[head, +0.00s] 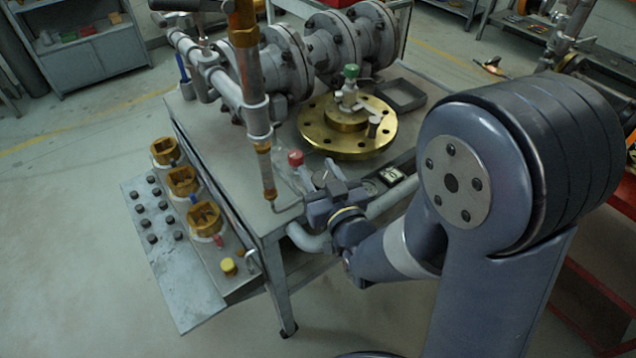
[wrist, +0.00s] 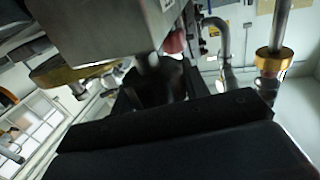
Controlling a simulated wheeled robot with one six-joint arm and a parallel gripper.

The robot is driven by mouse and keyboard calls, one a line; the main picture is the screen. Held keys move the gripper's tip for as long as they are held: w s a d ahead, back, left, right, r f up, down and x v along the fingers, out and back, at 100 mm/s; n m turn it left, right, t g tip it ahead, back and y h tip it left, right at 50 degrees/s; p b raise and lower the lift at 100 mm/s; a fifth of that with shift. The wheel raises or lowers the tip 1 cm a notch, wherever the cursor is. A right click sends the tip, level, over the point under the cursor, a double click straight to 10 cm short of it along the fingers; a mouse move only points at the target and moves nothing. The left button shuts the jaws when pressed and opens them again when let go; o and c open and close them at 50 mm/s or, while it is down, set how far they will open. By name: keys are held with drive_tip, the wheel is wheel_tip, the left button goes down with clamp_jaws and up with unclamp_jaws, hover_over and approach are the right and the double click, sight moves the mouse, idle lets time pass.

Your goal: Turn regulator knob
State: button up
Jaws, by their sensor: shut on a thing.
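My gripper (head: 325,182) is at the front edge of the steel table, and its dark fingers (wrist: 155,88) show in the wrist view. It is shut on a small grey part (wrist: 148,61), mostly hidden by the fingers. I cannot tell for sure whether this part is the regulator knob. A red knob (head: 295,158) stands just left of and beyond the gripper; a red part (wrist: 175,42) also shows past the fingers in the wrist view.
The steel table (head: 207,130) carries large flanged pipework (head: 335,42). An upright pipe (head: 258,115) rises left of my gripper. A side shelf (head: 165,262) holds several brass fittings and dark pegs. An empty dark tray (head: 400,95) lies behind the flange. The floor at left is clear.

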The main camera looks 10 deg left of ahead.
drive_tip(key=shift+w+d+m+t+h+b, duration=0.1)
drive_tip(key=shift+m+t+h+b, duration=0.7)
drive_tip(key=shift+h, duration=0.5)
drive_tip(key=shift+w+d+m+t+h+b, duration=0.1)
drive_tip(key=shift+m+t+h+b, duration=0.35)
drive_tip(key=shift+m+h, duration=0.7)
drive_tip(key=shift+r+h, duration=0.1)
drive_tip(key=shift+h, duration=0.35)
drive_tip(key=o, duration=1)
drive_tip(key=shift+s, duration=0.15)
drive_tip(key=v, duration=1)
drive_tip(key=shift+s+d, duration=0.15)
drive_tip(key=shift+s, duration=0.1)
